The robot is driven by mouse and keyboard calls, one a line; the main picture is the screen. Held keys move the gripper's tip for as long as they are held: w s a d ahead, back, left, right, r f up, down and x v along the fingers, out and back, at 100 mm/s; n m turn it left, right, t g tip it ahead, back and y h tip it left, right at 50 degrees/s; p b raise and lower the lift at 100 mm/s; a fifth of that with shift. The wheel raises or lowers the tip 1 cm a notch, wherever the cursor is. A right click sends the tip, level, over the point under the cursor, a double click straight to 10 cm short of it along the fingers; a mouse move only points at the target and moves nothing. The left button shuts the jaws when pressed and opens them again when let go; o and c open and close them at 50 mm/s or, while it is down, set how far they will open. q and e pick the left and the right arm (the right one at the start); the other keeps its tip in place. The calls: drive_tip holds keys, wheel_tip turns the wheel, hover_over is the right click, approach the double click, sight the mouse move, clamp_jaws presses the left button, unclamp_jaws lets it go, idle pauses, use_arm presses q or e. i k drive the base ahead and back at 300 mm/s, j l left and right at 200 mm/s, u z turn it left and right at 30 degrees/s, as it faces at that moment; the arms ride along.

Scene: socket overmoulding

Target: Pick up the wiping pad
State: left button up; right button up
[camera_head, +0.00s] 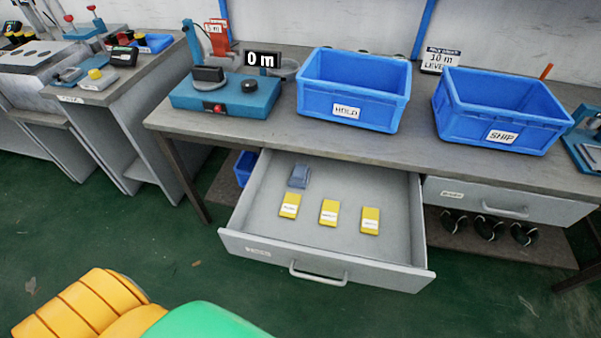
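A small blue-grey block (299,176), which may be the wiping pad, lies at the back left inside the open drawer (392,237). Three yellow labelled blocks lie in a row in front of it: a left one (289,205), a middle one (328,212) and a right one (369,220). The print on them is too small to read. Neither of my grippers is in view, and nothing touches the items in the drawer.
Above the drawer, the workbench (310,137) carries a blue HOLD bin (350,112), a blue SHIP bin (500,133) and a blue test device (225,97). The drawer front (325,265) sticks out over the green floor. A closed drawer (510,203) is at right.

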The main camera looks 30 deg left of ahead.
sight(299, 179)
drive_tip(key=k+j+z, duration=0.3)
drive_tip(key=j, duration=0.3)
drive_tip(key=k+j+z, duration=0.3)
drive_tip(key=k+j, duration=0.15)
drive_tip(key=k, duration=0.05)
